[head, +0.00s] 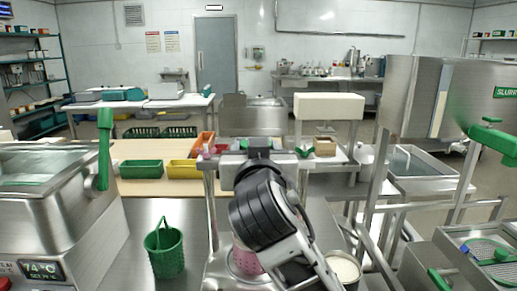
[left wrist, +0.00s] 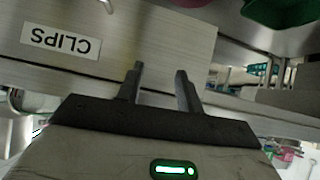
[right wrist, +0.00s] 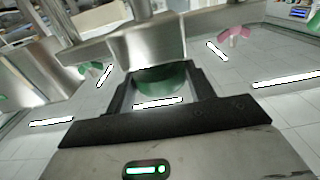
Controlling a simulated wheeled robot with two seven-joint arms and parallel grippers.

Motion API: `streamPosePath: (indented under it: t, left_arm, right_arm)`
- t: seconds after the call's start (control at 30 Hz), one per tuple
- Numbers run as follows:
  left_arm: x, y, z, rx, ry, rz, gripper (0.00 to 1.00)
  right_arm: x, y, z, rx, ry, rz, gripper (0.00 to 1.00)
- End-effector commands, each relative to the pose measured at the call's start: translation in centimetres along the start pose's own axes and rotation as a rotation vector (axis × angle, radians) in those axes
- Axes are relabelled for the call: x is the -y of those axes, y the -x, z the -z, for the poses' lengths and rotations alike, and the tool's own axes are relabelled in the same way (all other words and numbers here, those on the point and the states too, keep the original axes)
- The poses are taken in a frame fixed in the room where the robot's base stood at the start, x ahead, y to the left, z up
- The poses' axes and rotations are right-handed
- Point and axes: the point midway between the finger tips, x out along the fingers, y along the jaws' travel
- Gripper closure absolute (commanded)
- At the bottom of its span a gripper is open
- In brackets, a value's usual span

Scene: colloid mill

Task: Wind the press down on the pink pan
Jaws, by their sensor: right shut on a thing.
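The press (head: 211,205) is a steel frame with two posts and a crossbar, standing on the front bench. A pink knob (head: 208,152) and a green knob (head: 303,152) show at either side of its top. The pink pan (head: 246,262) sits low inside the frame, partly hidden by my right arm. My right gripper (right wrist: 160,88) is at the top middle of the press, its fingers either side of a green round hub (right wrist: 163,78) below a steel block. My left gripper (left wrist: 160,80) is open and empty, near a panel labelled CLIPS (left wrist: 60,41).
A green basket (head: 165,250) stands left of the press, and a round container of pale stuff (head: 343,268) stands right. A steel tank with a green lever (head: 105,150) is at the left. Steel rails and a mesh tray crowd the right.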

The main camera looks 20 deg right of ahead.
Motion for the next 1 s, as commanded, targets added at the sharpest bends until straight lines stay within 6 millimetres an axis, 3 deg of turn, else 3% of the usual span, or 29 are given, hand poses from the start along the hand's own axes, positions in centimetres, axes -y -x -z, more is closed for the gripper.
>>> streamPosePath:
  t: [0.4,1.0]
  left_arm:
    - [0.12,-0.31,-0.09,-0.008,-0.004,-0.002,0.64]
    - [0.0,-0.1,-0.42,-0.002,-0.006,-0.007,0.64]
  right_arm:
    - [0.44,-0.09,-0.22,0.004,0.0,-0.231,0.69]
    - [0.41,-0.14,-0.12,0.002,0.002,-0.277,0.69]
